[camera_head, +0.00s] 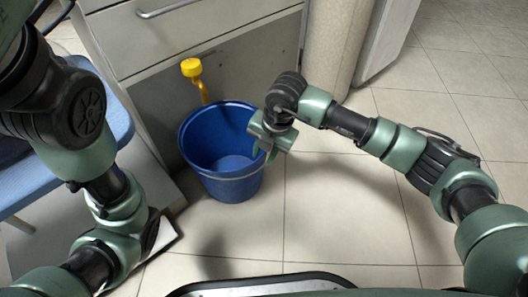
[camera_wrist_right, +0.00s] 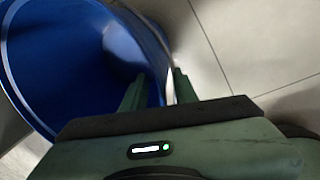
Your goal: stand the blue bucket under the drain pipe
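The blue bucket (camera_head: 228,187) stands upright on the tiled floor in front of the grey cabinet. The yellow drain pipe (camera_head: 192,68) comes down behind the bucket's back rim; its lower end is close to the rim. My right gripper (camera_head: 268,150) is at the bucket's right rim. In the right wrist view the bucket (camera_wrist_right: 60,60) fills the upper left, and the fingers of the right gripper (camera_wrist_right: 159,75) stand apart on either side of its wall, with a thin bright gap beside the outer finger. My left arm is at the left; its gripper does not show clearly.
The cabinet (camera_head: 215,35) with a drawer handle stands behind the bucket. A beige column (camera_head: 335,45) is right of it. A blue-topped seat or bench (camera_head: 112,115) is at the left. The tiled floor to the right (camera_head: 340,215) is clear.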

